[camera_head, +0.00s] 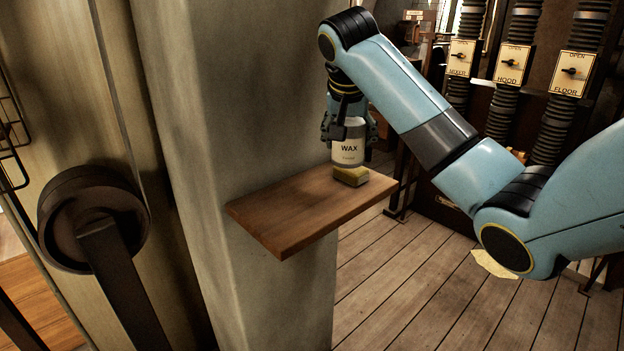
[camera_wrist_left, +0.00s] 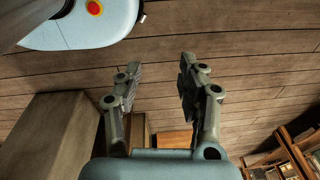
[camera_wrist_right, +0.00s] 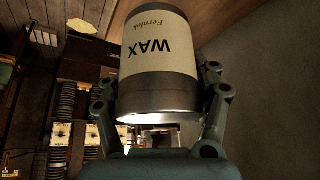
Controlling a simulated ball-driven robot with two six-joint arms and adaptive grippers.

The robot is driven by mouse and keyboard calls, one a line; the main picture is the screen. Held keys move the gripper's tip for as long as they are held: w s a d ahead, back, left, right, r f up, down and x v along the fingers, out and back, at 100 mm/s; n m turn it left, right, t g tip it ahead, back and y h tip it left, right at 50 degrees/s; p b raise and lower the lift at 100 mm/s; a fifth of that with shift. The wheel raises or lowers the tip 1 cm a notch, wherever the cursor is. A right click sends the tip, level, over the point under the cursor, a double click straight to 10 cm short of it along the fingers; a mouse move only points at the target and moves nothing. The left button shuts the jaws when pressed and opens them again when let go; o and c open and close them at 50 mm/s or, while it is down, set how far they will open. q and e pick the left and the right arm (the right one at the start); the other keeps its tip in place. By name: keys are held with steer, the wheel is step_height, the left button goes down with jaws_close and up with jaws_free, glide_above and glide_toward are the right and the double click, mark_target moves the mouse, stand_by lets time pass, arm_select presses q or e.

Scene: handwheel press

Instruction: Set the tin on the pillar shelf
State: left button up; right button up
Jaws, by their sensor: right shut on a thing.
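The tin is a white and grey can labelled WAX (camera_head: 348,150). My right gripper (camera_head: 349,128) is shut on it from above and holds it upright over the pillar shelf (camera_head: 300,212), a brown wooden board on the pale pillar (camera_head: 235,120). In the right wrist view the tin (camera_wrist_right: 158,60) fills the space between the fingers. My left gripper (camera_wrist_left: 158,80) is open and empty in the left wrist view; the head view does not show it.
The shelf's left and front parts are bare. A dark round hub with a bar (camera_head: 92,220) stands left of the pillar. Levers plates marked MIXER, HOOD (camera_head: 512,64) and FLOOR (camera_head: 569,73) are at the back right. Plank floor (camera_head: 400,290) lies right of the shelf.

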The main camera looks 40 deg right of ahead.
steer(key=w+a+f, duration=0.1)
steer(key=a, duration=0.1)
steer(key=w+a+f+p, duration=0.1)
steer(key=w+a+f, duration=0.1)
steer(key=a, duration=0.1)
steer(key=w+a+f, duration=0.2)
steer(key=a, duration=0.1)
steer(key=shift+w, duration=0.25)
steer(key=shift+w+a+f, duration=0.15)
steer(key=shift+w+f, duration=0.05)
steer(key=shift+f, duration=0.1)
steer(key=shift+a+f+p, duration=0.1)
steer(key=shift+f+p, duration=0.2)
step_height(320, 180, down, 2)
steer(key=shift+s+f+p, duration=0.1)
steer(key=shift+f+p, duration=0.15)
steer(key=shift+p, duration=0.05)
steer(key=shift+f, duration=0.5)
arm_select(q)
steer(key=shift+s+a+r, duration=0.2)
steer(key=shift+a+r, duration=0.05)
steer(key=shift+r, duration=0.35)
steer(key=shift+s+a+r, duration=0.2)
steer(key=shift+r, duration=0.4)
steer(key=shift+s+a, duration=0.1)
steer(key=shift+a, duration=0.1)
